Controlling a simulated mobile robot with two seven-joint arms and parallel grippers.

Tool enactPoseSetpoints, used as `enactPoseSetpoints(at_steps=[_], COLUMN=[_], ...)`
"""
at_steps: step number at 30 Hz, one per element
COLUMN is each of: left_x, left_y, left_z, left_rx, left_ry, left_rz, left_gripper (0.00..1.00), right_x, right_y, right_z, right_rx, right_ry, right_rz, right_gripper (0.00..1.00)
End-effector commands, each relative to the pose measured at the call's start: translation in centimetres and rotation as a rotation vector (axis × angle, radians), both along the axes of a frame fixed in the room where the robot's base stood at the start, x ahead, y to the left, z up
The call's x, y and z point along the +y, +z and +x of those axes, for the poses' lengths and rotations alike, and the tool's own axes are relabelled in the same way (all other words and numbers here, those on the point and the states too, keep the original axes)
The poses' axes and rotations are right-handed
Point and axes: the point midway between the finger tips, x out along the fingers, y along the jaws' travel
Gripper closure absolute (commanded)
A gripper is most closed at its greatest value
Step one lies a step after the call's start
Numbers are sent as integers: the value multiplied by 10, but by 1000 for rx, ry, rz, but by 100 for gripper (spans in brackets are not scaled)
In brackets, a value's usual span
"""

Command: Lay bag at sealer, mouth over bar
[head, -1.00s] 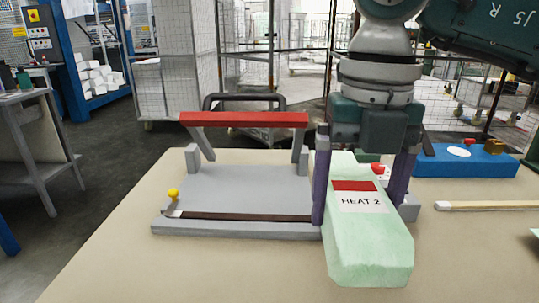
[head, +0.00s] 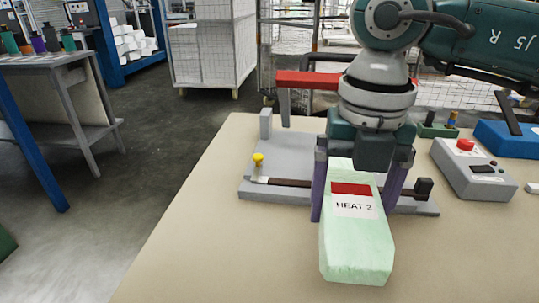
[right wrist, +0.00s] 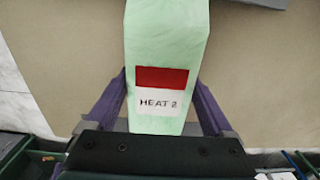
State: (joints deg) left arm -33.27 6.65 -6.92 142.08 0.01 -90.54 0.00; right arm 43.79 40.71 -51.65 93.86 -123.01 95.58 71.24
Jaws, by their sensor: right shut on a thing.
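The pale green bag (head: 356,252) has a red and white label reading HEAT 2. My right gripper (head: 354,200) is shut on it, one purple finger along each side. The sealer (head: 292,153) has a grey base, a raised red handle (head: 305,79) and a dark bar (head: 290,183). Bag and gripper cover the bar's middle in the head view; whether they touch it, I cannot tell. The right wrist view shows the bag (right wrist: 166,40) between the fingers. My left gripper is not in view.
A grey control box (head: 472,172) with a red button stands right of the sealer. A blue device (head: 508,138) is behind it. The tabletop (head: 210,240) is clear at the front left. Wire cages stand beyond the table.

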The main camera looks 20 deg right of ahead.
Motion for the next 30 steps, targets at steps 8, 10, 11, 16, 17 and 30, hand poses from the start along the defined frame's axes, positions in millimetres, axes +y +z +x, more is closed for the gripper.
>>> enactPoseSetpoints(at_steps=[8,10,11,16,17,30], left_x=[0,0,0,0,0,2], left_y=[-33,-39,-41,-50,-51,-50], left_z=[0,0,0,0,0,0], left_rx=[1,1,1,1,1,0], left_ry=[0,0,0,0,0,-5], left_rz=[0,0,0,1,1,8], left_gripper=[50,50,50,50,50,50], right_x=[0,0,0,0,0,0], right_y=[-37,-44,-47,-58,-59,-59], right_z=[0,0,0,0,0,0], right_rx=[0,0,0,0,0,0], right_ry=[0,0,0,0,0,0], right_rz=[0,0,0,0,0,0], right_gripper=[69,69,69,69,69,0])
